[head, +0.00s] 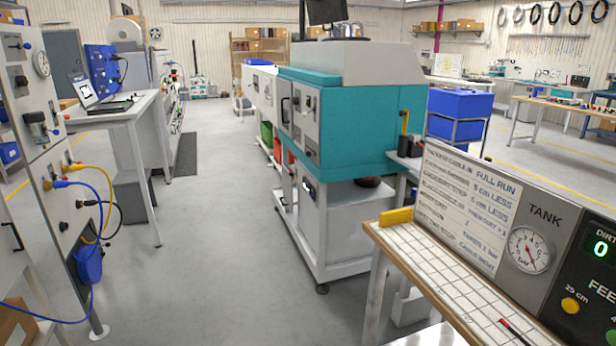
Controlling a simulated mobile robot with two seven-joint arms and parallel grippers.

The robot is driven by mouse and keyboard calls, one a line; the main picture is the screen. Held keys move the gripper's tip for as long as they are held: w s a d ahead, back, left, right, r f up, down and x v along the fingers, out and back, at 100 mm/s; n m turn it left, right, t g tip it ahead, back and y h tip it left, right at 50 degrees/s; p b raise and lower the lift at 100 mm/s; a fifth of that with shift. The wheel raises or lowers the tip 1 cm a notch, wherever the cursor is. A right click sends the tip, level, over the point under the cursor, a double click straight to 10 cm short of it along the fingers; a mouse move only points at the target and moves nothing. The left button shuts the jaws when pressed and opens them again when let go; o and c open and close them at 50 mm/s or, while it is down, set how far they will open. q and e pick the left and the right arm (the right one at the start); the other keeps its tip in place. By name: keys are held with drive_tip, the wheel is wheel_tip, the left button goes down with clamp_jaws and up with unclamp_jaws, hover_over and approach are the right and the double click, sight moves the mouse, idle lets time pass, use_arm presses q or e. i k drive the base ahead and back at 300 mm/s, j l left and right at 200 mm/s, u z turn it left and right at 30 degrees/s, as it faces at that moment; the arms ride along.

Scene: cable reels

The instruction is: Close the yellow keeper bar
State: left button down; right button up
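I cannot pick out a yellow keeper bar for certain. A short yellow block (396,217) lies at the far left corner of a white gridded bench top (440,262) in the right foreground. A small upright yellow piece (405,122) shows at the right side of the teal and grey machine (350,110). I cannot tell whether either is the keeper bar, or whether it is open or closed. Neither of my grippers is in view.
A panel with a tank gauge (529,249) stands behind the gridded bench. A grey panel with yellow and blue cables (88,180) is at the left. A white table with a laptop (98,95) stands behind it. The grey floor (215,250) between is clear.

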sight(406, 114)
drive_tip(key=i+u, duration=0.45)
drive_tip(key=i, duration=1.05)
drive_tip(key=i+z, duration=0.3)
drive_tip(key=z, duration=0.2)
drive_tip(key=i+j+z, duration=0.25)
drive_tip(key=z, duration=0.2)
drive_tip(key=i+j+z, duration=0.25)
drive_tip(key=z, duration=0.25)
drive_tip(key=i+j+z, duration=0.25)
drive_tip(key=j+z, duration=0.2)
drive_tip(key=i+j+z, duration=0.1)
drive_tip(key=j+z, duration=0.25)
drive_tip(key=z, duration=0.15)
